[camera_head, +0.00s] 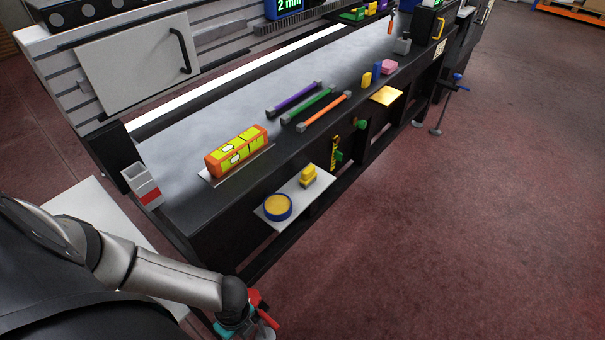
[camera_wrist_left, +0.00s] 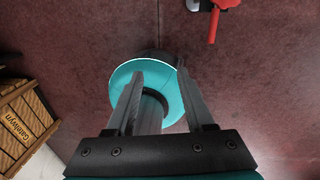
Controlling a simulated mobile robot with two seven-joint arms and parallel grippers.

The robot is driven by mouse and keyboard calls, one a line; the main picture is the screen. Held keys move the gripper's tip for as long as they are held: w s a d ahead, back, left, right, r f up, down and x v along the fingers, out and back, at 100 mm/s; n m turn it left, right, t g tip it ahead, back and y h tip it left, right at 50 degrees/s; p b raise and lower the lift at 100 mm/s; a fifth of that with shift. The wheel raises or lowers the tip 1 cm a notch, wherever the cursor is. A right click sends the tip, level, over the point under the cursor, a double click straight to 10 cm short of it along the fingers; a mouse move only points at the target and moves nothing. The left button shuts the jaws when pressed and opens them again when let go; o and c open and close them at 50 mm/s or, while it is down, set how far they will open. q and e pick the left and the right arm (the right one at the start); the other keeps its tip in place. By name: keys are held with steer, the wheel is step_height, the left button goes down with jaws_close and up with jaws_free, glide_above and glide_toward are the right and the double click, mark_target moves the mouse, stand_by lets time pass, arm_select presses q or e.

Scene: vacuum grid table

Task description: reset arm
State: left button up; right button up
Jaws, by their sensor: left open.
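My left arm reaches in from the left in the head view, and its left gripper (camera_head: 236,328) hangs at the bottom edge, below the front left of the workbench (camera_head: 212,228). The wrist hides most of it there. In the left wrist view the left gripper (camera_wrist_left: 160,75) is open, its two dark fingers apart. A teal round part with a dark centre (camera_wrist_left: 125,80) shows behind and between the fingers; I cannot tell whether it touches them. No object is visibly held. My right gripper is in neither view.
A red part (camera_head: 256,299) is close beside the gripper in the head view. An orange-and-yellow block (camera_head: 236,152) and three coloured bars (camera_head: 308,105) lie on the bench. A wooden crate (camera_wrist_left: 25,125) stands left in the wrist view.

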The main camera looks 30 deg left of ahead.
arm_select(q)
steer(key=w+d+f+n+t+p, duration=0.2)
steer(key=w+d+f+n+t, duration=0.15)
steer(key=w+n, duration=0.4)
steer(key=s+d+f+n, duration=0.1)
steer(key=s+f+n, duration=0.1)
steer(key=s, duration=0.3)
steer(key=s+d+f+n+g+p, duration=0.1)
steer(key=s+f+n, duration=0.1)
steer(key=s+n, duration=0.2)
steer(key=s+d+f+n+p, duration=0.1)
steer(key=s+f+n, duration=0.1)
steer(key=s, duration=0.6)
steer(key=shift+f+n, duration=0.15)
steer(key=shift+n, duration=0.4)
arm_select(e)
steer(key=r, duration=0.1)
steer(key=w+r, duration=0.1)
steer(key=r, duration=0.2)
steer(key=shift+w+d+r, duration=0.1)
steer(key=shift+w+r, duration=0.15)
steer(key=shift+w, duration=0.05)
